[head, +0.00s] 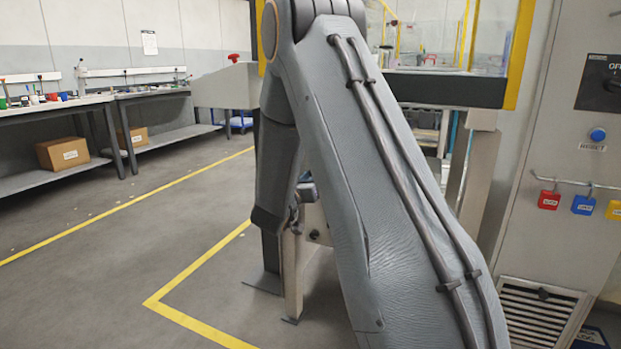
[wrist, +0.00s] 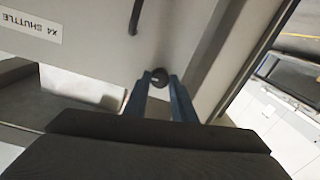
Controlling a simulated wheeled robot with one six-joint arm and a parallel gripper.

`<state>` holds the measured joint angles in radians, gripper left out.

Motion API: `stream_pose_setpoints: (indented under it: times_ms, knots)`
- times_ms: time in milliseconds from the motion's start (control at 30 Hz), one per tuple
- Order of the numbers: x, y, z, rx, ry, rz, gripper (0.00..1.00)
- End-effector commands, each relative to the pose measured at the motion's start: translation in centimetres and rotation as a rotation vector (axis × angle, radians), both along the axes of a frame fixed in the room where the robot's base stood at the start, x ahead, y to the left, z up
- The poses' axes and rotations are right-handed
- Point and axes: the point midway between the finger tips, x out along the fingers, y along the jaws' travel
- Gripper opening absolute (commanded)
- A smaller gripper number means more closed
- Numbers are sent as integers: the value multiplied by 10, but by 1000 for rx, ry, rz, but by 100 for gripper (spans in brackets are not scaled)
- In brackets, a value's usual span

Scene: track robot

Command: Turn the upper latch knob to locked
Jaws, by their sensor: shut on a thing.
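In the wrist view a small dark round latch knob (wrist: 158,77) sits on a pale grey panel (wrist: 185,40), near the panel's lower right edge. A light mark shows on its face. The two blue fingers of my gripper (wrist: 160,82) are shut on the knob, one on each side. I cannot tell from the mark whether it stands at locked, nor whether a second knob is nearby. In the head view my grey arm covers the middle of the picture, and the knob cannot be made out there.
A dark handle (wrist: 135,15) and an "X4 SHUTTLE" label (wrist: 30,24) are on the panel. In the head view, a control cabinet with a blue button (head: 598,134) and padlocks (head: 583,204) stands right. Workbenches (head: 60,108) stand left. The yellow-lined floor (head: 120,265) is clear.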

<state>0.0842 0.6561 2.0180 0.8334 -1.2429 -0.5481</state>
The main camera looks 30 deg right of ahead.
Motion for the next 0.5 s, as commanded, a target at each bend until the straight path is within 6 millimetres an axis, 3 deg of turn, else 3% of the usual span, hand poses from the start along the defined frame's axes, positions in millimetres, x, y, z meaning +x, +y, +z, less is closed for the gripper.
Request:
stream_pose_setpoints:
  times_ms: [500]
  knots:
    - [-1, 0, 5, -198, 256, 2, 1]
